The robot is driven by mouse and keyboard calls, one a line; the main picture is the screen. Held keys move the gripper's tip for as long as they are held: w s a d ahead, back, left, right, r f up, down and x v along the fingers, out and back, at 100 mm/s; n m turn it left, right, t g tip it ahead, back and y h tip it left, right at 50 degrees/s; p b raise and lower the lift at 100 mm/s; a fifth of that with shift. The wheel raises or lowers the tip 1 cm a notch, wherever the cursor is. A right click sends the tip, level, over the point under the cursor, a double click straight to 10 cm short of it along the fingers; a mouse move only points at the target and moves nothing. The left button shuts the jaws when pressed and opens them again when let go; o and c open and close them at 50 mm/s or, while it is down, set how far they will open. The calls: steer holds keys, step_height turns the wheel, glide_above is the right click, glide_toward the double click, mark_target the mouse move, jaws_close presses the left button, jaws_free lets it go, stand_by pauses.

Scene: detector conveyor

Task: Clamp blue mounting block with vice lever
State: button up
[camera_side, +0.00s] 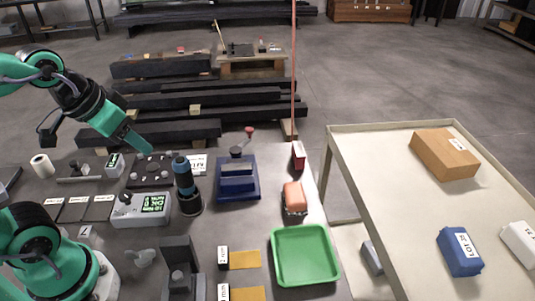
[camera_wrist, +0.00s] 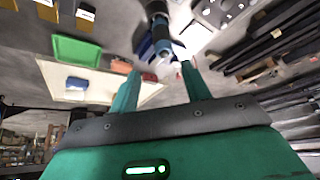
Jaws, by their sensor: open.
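A blue vice (camera_side: 238,188) stands on the bench in the side view, right of the dark and teal cylinder. Its lever (camera_side: 249,133) stands up at the back with a red knob on top. Blue and grey parts sit between its jaws; I cannot tell the mounting block from the vice body. My gripper (camera_side: 146,147) is in the air left of the vice, pointing down and right, apart from it. In the wrist view my gripper (camera_wrist: 159,68) has its two teal fingers spread with nothing between them. Part of the vice (camera_wrist: 144,45) shows beyond, half hidden by the cylinder.
The dark and teal cylinder (camera_side: 186,187) stands between my gripper and the vice. A display box (camera_side: 142,211), a green tray (camera_side: 303,256) and an orange-topped item (camera_side: 294,197) are on the bench. A cart (camera_side: 372,190) at right holds a blue box (camera_side: 459,251).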

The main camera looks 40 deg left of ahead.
steer(key=w+r+g, duration=0.1)
steer(key=w+r, duration=0.3)
steer(key=w, duration=0.5)
steer(key=m+g, duration=0.2)
steer(key=g, duration=0.3)
glide_above(249, 129)
step_height(249, 129, down, 14)
steer(key=shift+w+r, duration=0.1)
steer(key=shift+f, duration=4)
